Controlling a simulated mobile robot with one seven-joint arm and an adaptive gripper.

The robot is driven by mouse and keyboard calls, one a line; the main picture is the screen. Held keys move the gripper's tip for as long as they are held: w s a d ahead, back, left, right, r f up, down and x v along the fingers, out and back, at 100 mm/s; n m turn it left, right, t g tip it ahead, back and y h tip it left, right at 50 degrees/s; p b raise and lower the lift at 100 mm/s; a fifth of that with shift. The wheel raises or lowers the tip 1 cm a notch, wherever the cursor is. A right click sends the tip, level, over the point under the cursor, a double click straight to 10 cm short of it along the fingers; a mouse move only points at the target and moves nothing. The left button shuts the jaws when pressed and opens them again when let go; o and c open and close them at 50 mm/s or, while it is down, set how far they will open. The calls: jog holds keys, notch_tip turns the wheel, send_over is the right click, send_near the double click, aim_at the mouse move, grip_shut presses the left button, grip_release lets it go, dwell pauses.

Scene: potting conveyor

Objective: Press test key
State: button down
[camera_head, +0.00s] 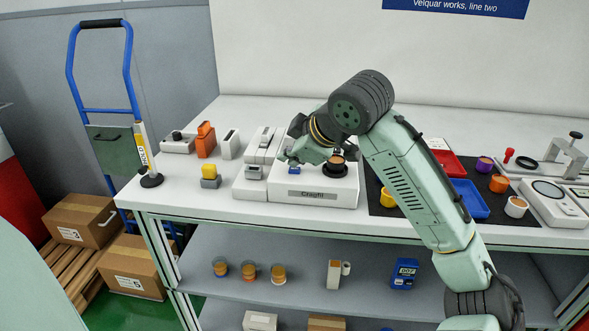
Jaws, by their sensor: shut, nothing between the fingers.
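A white device labelled "Cragfil" (315,194) stands on the bench near the middle. On its top are a small blue key (294,170) at the left and a dark round holder with an orange-topped cup (336,166) at the right. I cannot read a "test" marking on the key. My gripper (287,158) is shut and empty, with its tips just above and slightly left of the blue key in the picture. I cannot tell whether they touch it. My gripper and wrist hide the back of the device.
White machines (254,173) stand close on the left, with a yellow-topped grey block (210,176) beyond them. A dark mat (381,208) with a red tray (450,163), a blue tray (469,200) and several cups lies to the right. The bench's front strip is narrow.

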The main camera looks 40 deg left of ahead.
aim_at(292, 171)
jog(key=shift+f, duration=0.4)
dwell(0.6)
jog(key=shift+r, duration=0.15)
jog(key=shift+r+p, duration=0.7)
notch_tip(292, 171, up, 5)
jog(key=p, duration=0.4)
jog(key=shift+p, duration=0.35)
dwell(0.6)
